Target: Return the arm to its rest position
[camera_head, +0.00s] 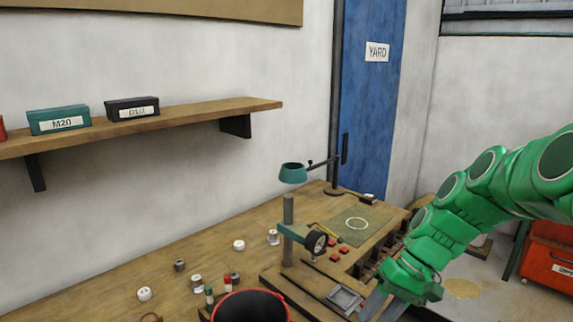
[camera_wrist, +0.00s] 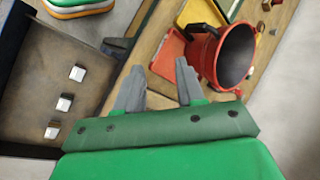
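My green arm comes in from the right in the head view and reaches down to the bench. My gripper (camera_head: 382,306) is low at the bench's front right side, near a small grey metal plate (camera_head: 345,299). In the wrist view its two grey fingers (camera_wrist: 156,75) stand apart with nothing held between them. Wooden bench top shows beyond the gap. The fingertips are partly cut off at the bottom of the head view.
A black bucket with a red rim (camera_head: 250,306) stands on the bench; the wrist view shows a red bucket (camera_wrist: 229,55). A post stand (camera_head: 288,230), a green mat (camera_head: 352,228) and small parts are nearby. A dark tray (camera_wrist: 40,85) holds white-topped blocks. An orange cabinet (camera_head: 548,262) stands right.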

